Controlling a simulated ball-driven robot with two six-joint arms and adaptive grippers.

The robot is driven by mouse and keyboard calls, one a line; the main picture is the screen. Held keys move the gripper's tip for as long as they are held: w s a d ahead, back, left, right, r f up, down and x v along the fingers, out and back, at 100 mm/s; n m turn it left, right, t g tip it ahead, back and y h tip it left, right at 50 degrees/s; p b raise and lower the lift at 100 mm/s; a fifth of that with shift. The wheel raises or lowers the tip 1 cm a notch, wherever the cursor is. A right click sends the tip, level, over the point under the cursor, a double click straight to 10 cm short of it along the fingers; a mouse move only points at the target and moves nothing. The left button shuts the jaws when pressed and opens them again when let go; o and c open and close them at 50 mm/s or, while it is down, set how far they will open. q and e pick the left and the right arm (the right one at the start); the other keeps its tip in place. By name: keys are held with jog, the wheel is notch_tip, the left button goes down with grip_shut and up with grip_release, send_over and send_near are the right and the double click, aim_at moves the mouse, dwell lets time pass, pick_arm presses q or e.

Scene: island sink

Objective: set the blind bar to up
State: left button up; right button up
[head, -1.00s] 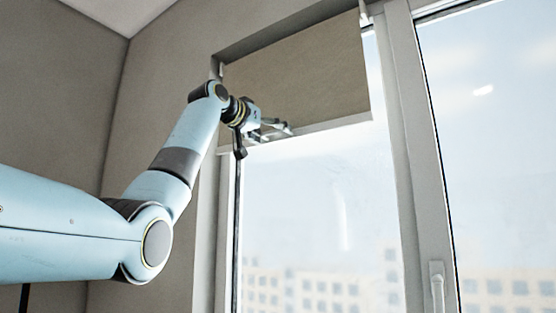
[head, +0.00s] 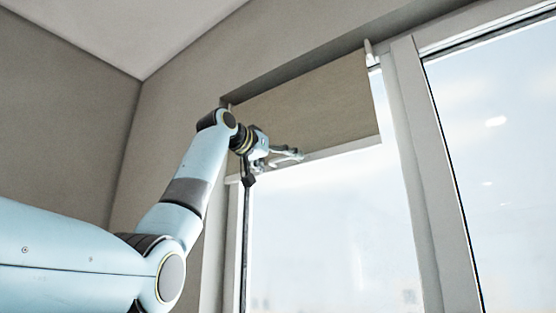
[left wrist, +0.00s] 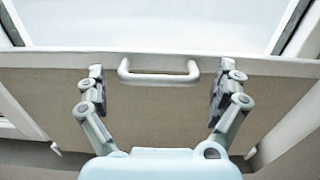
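The blind (head: 310,108) is a brown roller blind covering the upper part of the left window pane. Its pale bottom bar (head: 340,149) hangs well above the middle of the glass. In the left wrist view the bar (left wrist: 60,59) runs across the picture and carries a white handle (left wrist: 158,78). My left gripper (head: 298,155) is at the bar in the head view. In the left wrist view its two fingers (left wrist: 157,85) are spread wide, one on each side of the handle and apart from it. My right gripper is not in view.
The window frame post (head: 425,170) stands right of the blind, with a second pane (head: 500,130) beyond it. The grey wall (head: 60,110) is at the left and the ceiling (head: 130,30) is above. The glass below the bar is clear.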

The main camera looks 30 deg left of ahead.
pick_arm(q)
jog(key=shift+s+r, duration=0.1)
jog(key=s+a, duration=0.1)
jog(key=s, duration=1)
jog(key=shift+s+a, duration=0.3)
jog(key=shift+s, duration=0.1)
